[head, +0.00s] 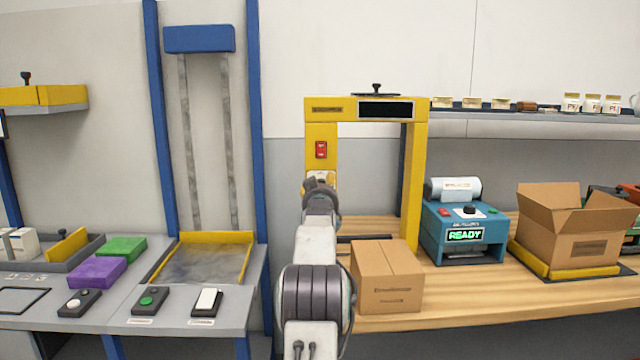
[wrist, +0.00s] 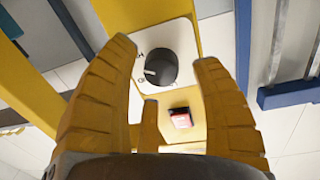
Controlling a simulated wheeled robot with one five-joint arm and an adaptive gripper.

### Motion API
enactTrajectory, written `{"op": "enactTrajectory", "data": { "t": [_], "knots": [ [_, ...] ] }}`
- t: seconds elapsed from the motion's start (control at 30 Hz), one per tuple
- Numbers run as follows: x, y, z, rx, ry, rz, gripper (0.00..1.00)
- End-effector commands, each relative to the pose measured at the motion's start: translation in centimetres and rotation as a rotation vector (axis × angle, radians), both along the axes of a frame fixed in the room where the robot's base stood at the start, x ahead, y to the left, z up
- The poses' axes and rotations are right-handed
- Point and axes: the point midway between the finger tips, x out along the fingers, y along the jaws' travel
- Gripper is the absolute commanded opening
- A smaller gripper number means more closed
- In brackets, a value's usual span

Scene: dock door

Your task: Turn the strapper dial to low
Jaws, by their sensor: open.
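The strapper is a yellow arch (head: 415,185) on the wooden bench. Its dial, a black round knob (wrist: 162,68) with a white pointer line, sits on a pale plate (wrist: 185,40) in the wrist view. The pointer faces left in that picture. Small marks stand left of the knob, too small to read surely. In the head view my gripper hides the dial. My gripper (head: 320,188) is in front of the arch's left post. In the wrist view my gripper (wrist: 165,58) is open, its fingers on either side of the dial, with no clear contact.
A red switch (head: 321,149) is above the dial plate on the post. A closed carton (head: 388,285) stands close right of my arm. A blue machine reading READY (head: 462,250) and an open carton (head: 575,245) stand further right. A blue-framed lift (head: 255,110) is at left.

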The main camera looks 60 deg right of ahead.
Motion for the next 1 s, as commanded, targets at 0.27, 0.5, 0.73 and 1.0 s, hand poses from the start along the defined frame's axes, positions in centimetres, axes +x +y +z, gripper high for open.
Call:
{"op": "enactTrajectory", "data": {
  "t": [0.27, 0.5, 0.73, 1.0],
  "knots": [
    [0.0, -0.29, -0.03, 0.0, 0.0, -0.002, 0.59],
    [0.01, -0.27, -0.05, 0.001, 0.001, -0.002, 0.54],
    [0.02, -0.25, -0.04, 0.001, 0.001, -0.001, 0.33],
    [0.01, -0.26, -0.05, 0.001, 0.001, -0.002, 0.09]
  ]
}}
